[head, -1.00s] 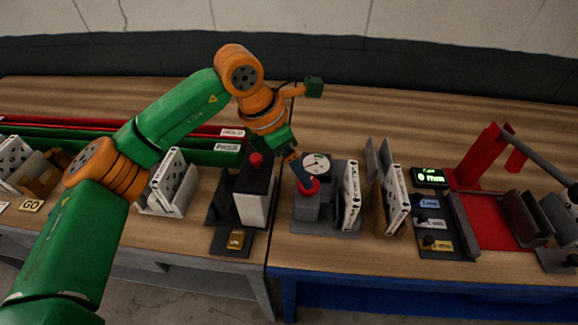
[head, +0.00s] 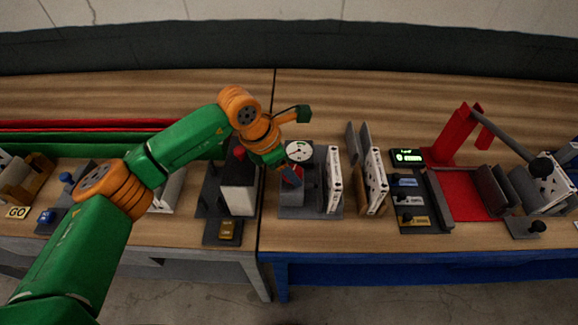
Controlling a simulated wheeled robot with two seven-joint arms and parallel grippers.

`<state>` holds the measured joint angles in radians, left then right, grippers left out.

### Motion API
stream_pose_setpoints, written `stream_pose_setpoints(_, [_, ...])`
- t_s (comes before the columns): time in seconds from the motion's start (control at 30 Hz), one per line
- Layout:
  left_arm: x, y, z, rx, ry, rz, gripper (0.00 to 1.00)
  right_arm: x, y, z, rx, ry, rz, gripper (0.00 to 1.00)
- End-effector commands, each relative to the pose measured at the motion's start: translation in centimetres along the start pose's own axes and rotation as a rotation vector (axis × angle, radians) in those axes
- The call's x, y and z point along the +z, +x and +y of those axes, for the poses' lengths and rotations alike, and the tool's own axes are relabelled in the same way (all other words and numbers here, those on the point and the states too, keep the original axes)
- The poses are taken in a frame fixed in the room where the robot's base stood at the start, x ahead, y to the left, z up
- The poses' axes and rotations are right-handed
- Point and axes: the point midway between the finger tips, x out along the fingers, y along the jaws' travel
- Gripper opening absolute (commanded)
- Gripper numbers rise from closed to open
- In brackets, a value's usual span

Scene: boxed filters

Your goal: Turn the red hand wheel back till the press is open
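The press is a grey block on a grey base plate (head: 297,212) in the middle of the head view. A round white dial (head: 298,150) stands behind it. A white dotted filter (head: 333,180) stands upright at the press's right side. My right gripper is out of view.
Left of the press is a black and white block with a red knob (head: 239,153). To the right stand a brown holder with a filter (head: 376,180), a green-lit display (head: 407,157), a switch panel and a red lever stand (head: 457,138). Free table lies behind.

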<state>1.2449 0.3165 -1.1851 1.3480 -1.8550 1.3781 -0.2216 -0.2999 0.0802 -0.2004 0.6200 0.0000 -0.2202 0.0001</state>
Motion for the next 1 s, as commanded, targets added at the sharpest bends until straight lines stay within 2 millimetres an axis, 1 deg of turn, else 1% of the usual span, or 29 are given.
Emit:
stream_pose_setpoints(0.03, [0.0,0.0,0.0,0.001,-0.001,0.001,0.10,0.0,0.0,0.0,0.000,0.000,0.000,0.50])
stream_pose_setpoints(0.07, [0.0,0.0,0.0,0.001,-0.001,0.001,0.03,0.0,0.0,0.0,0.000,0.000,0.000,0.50])
stream_pose_setpoints(0.13, [-0.1,0.1,0.0,0.005,-0.010,0.001,0.04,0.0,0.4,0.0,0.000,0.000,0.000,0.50])
stream_pose_setpoints(0.23, [-0.2,0.6,0.0,0.034,-0.073,0.000,0.04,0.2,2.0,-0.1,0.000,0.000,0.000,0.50])
stream_pose_setpoints(0.33, [-0.1,0.5,-0.1,0.061,-0.138,-0.002,0.04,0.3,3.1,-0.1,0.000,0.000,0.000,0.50])
stream_pose_setpoints(0.47, [0.0,0.0,-0.1,0.071,-0.167,0.000,0.04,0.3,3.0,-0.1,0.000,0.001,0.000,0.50])
stream_pose_setpoints(0.63, [0.0,-0.1,-0.1,0.069,-0.167,0.001,0.04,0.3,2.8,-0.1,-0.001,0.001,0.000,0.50])
stream_pose_setpoints(0.67, [0.0,-0.1,-0.1,0.069,-0.166,0.001,0.62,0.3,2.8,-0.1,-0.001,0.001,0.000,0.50])
stream_pose_setpoints(0.7, [0.0,-0.1,-0.1,0.069,-0.166,0.001,0.73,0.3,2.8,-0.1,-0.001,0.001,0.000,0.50])
stream_pose_setpoints(0.77, [0.0,-0.1,-0.1,0.069,-0.166,0.001,0.89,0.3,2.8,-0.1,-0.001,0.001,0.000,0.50])
stream_pose_setpoints(1.0, [0.0,0.0,-0.1,0.069,-0.165,0.001,0.89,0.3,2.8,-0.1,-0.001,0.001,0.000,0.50])
